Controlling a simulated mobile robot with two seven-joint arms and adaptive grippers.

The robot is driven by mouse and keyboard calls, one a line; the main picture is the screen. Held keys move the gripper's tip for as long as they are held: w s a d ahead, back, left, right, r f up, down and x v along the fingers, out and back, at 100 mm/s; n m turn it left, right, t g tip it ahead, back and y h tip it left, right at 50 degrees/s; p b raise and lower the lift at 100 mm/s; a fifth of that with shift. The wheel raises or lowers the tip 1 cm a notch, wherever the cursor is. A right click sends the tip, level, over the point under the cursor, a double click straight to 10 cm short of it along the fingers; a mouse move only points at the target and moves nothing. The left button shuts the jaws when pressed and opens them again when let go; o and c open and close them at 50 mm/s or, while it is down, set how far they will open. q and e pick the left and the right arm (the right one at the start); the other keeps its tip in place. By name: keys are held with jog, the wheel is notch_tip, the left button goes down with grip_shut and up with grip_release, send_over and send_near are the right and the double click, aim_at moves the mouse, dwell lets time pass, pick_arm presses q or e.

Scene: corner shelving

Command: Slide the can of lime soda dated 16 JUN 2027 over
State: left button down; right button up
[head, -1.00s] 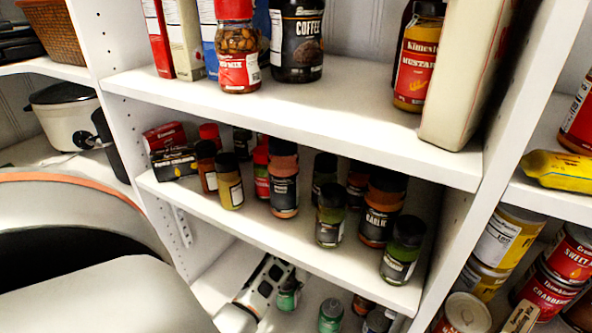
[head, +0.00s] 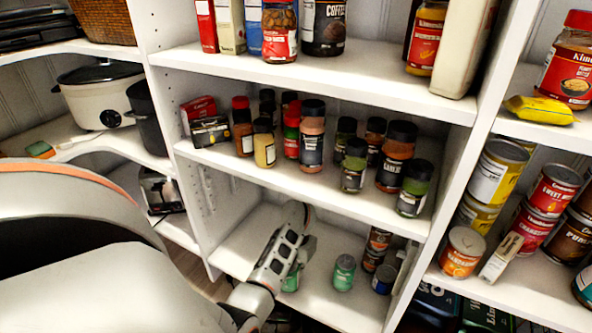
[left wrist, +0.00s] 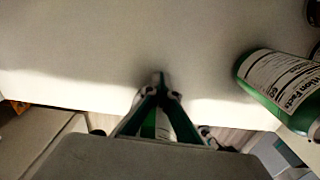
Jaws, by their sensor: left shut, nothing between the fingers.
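A green can (head: 344,272) stands on the lower shelf board (head: 330,303), right of my left gripper. A second green can (head: 291,281) stands close by the gripper, partly hidden by it. My left gripper (head: 299,250) is shut and empty, low over this board. In the left wrist view its fingertips (left wrist: 160,86) meet over the pale board. Something green and white shows between the finger bases; I cannot tell what. No date is legible. My right gripper is out of view.
Stacked dark cans (head: 376,246) and a blue can (head: 383,279) stand right of the green cans. Spice jars (head: 312,137) crowd the shelf above. Upright panels (head: 445,190) bound the bay. Bare board lies in front of the green cans.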

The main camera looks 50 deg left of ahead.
aim_at(289, 276)
pick_arm(q)
jog(key=shift+s, duration=0.1)
dwell(0.4)
notch_tip(289, 276, up, 7)
jog(key=shift+r, duration=0.2)
dwell(0.3)
